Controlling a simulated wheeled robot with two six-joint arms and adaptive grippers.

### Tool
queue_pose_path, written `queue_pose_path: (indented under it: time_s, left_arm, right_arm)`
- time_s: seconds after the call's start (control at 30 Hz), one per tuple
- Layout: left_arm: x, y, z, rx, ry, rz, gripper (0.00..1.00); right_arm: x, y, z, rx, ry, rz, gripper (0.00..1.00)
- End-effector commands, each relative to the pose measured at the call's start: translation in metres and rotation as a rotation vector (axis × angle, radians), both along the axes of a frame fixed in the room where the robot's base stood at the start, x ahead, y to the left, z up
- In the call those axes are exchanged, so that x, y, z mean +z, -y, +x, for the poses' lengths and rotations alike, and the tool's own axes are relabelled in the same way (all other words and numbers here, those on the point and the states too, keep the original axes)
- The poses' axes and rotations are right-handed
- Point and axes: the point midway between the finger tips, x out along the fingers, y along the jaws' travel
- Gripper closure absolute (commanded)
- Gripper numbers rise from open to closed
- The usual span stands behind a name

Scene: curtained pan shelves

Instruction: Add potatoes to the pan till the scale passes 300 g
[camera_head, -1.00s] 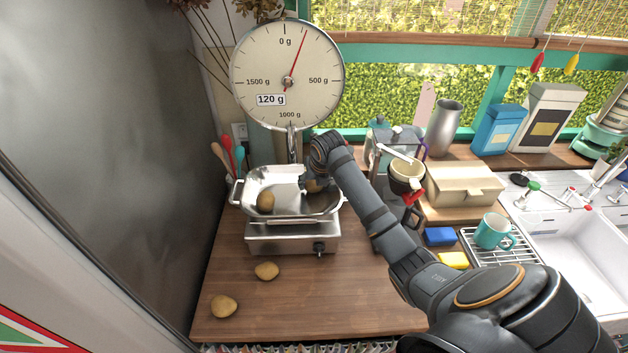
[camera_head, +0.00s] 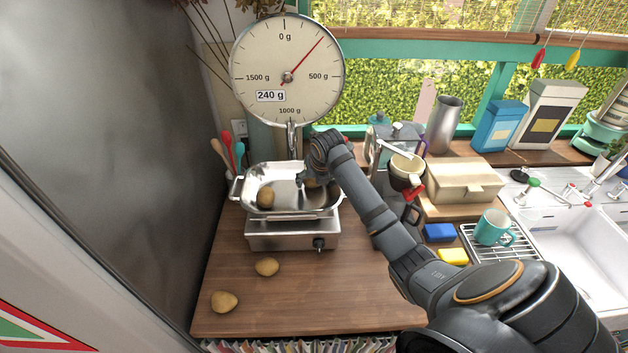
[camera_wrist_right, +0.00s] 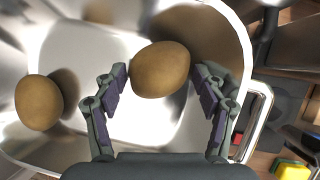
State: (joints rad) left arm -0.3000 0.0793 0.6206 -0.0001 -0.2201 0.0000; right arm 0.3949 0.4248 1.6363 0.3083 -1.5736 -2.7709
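The silver pan (camera_head: 284,204) sits on the scale's base (camera_head: 290,234). The round dial (camera_head: 288,60) shows 240 g. One potato (camera_head: 266,197) lies in the left part of the pan. A second potato (camera_wrist_right: 160,69) lies in the pan's other end, between and just ahead of my right gripper's fingertips. My right gripper (camera_wrist_right: 160,85) is open, with small gaps on either side of that potato. In the head view the right gripper (camera_head: 307,187) is low over the pan and partly hides it. Two more potatoes (camera_head: 267,267) (camera_head: 224,302) lie on the wooden counter. My left gripper is not in view.
A blue sponge (camera_head: 439,233), a yellow sponge (camera_head: 453,256) and a teal mug (camera_head: 493,228) are farther right, near the white sink (camera_head: 578,250). The counter front is mostly clear.

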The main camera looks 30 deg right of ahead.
Motion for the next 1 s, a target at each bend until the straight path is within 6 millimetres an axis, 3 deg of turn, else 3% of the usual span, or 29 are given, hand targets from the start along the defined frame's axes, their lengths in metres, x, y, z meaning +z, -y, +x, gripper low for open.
queue_pose_path:
  time_s: [0.47,0.8,1.0]
  left_arm:
    - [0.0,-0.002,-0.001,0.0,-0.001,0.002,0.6]
    - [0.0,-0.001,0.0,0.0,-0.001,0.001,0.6]
    - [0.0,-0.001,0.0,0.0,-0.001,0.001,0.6]
  right_arm:
    - [0.007,0.0,-0.002,-0.001,0.002,-0.002,0.17]
    - [0.075,-0.009,-0.035,0.001,0.004,-0.003,0.17]
    - [0.102,-0.013,-0.049,-0.001,0.002,-0.002,0.17]
